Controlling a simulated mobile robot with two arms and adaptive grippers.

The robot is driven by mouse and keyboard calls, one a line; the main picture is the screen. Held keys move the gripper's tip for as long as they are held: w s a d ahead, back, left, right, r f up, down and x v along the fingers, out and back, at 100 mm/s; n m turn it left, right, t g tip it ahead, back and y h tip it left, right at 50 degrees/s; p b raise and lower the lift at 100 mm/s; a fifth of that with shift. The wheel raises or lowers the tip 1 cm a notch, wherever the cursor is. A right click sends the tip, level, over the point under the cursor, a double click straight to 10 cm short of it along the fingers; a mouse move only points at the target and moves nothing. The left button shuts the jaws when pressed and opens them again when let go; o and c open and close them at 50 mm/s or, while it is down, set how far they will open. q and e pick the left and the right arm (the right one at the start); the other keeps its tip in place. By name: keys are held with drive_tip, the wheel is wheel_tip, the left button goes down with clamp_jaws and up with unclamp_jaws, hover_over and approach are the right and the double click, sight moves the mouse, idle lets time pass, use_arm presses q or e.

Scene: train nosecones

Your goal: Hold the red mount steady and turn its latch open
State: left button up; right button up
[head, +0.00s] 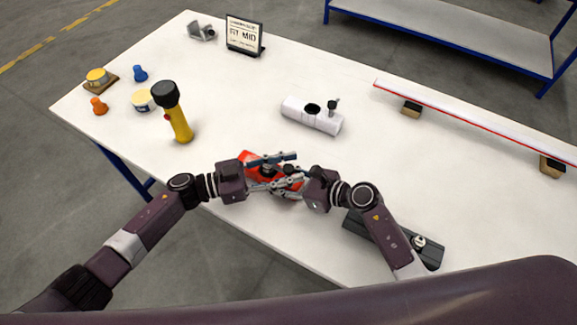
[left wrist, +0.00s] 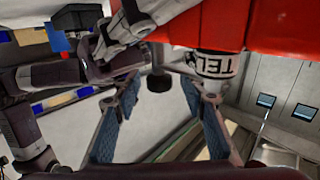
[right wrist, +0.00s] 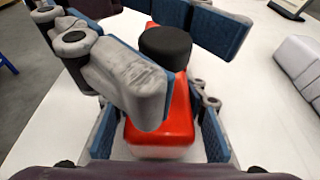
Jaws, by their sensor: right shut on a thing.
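The red mount (head: 250,160) lies near the front edge of the white table, partly hidden by both grippers. In the right wrist view the red mount (right wrist: 165,122) sits between the blue pads of my right gripper (head: 278,182), which is shut on it. A black round knob (right wrist: 165,45) stands on top of the mount. My left gripper (head: 291,168) is open, its fingers on either side of the knob with gaps. The left wrist view shows the knob (left wrist: 158,81) between the fingertips, and the mount's red body (left wrist: 200,25) close above. I cannot tell the latch's angle.
A white housing (head: 312,115) with a dark hole lies behind the mount. A dark block (head: 365,228) lies near my right arm. A yellow flashlight (head: 180,122), small knobs and tins stand at left. A sign (head: 243,36) stands at the back, a long rail (head: 480,122) at right.

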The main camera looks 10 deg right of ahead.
use_arm(q)
clamp_jaws()
drive_tip(key=shift+m+g, duration=0.3)
drive_tip(key=shift+g, duration=0.2)
drive_tip(key=shift+w+m+g, duration=0.1)
drive_tip(key=shift+m+g, duration=0.6)
drive_tip(key=shift+g, duration=0.4)
drive_tip(key=shift+f+m+g, duration=0.2)
drive_tip(key=shift+m+g, duration=0.6)
drive_tip(key=shift+g, duration=0.4)
drive_tip(key=shift+m+g, duration=0.5)
drive_tip(key=shift+g, duration=0.3)
